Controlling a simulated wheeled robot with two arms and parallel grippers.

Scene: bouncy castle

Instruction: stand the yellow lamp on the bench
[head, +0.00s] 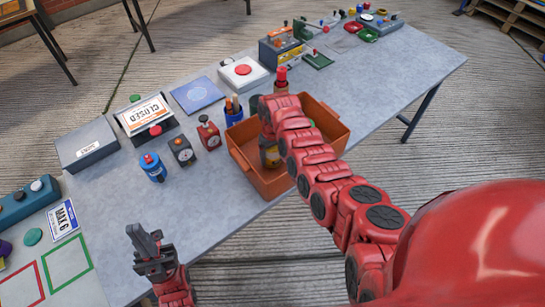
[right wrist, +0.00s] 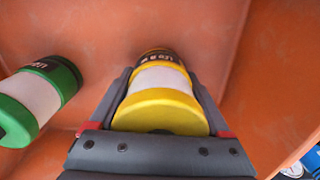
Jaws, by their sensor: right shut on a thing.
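The yellow lamp (right wrist: 165,108) is a short cylinder with a white band and a dark lettered end. It lies between the two fingers of my right gripper (right wrist: 162,95), which is shut on it. In the head view the yellow lamp (head: 271,157) shows partly behind my right arm, inside the orange crate (head: 268,181). My right gripper is mostly hidden there by the arm. The grey bench (head: 225,182) carries the crate. My left gripper (head: 147,243) is empty, with its fingers apart, at the bench's near left edge.
A green lamp (right wrist: 38,98) lies in the crate, left of the yellow one. Left of the crate stand a red dial device (head: 209,135), a dark dial device (head: 182,152) and a blue can (head: 153,168). Bare bench top lies in front of these.

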